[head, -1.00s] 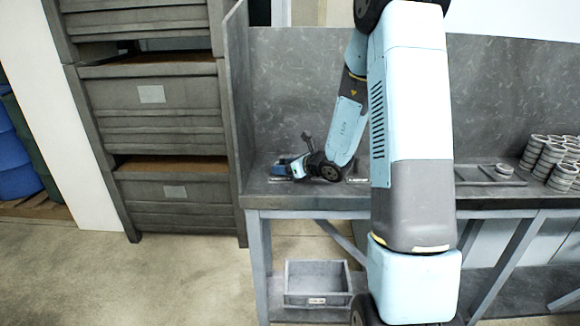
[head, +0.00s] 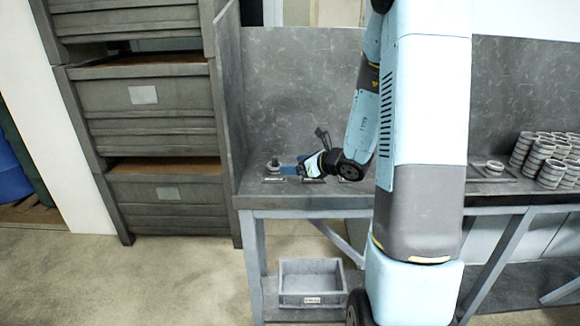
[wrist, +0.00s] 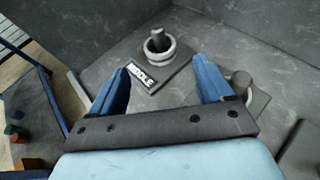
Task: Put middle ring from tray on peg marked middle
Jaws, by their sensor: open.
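A pale grey ring (wrist: 158,47) sits around a dark upright peg (wrist: 156,37) in the wrist view, low at its base. The plate label (wrist: 142,76) in front of it reads MIDDLE. In the head view the ring (head: 273,168) is at the left end of the bench. My gripper (wrist: 161,67) is open and empty, its blue fingers apart and short of the ring. In the head view my gripper (head: 287,169) is just right of the ring. The tray (head: 480,181) is farther right on the bench, partly hidden by my arm, with one small ring (head: 494,167) visible.
Several stacked rings (head: 545,158) stand at the bench's right. A grey panel (head: 228,100) bounds the bench at left. An open grey bin (head: 311,300) sits on the lower shelf.

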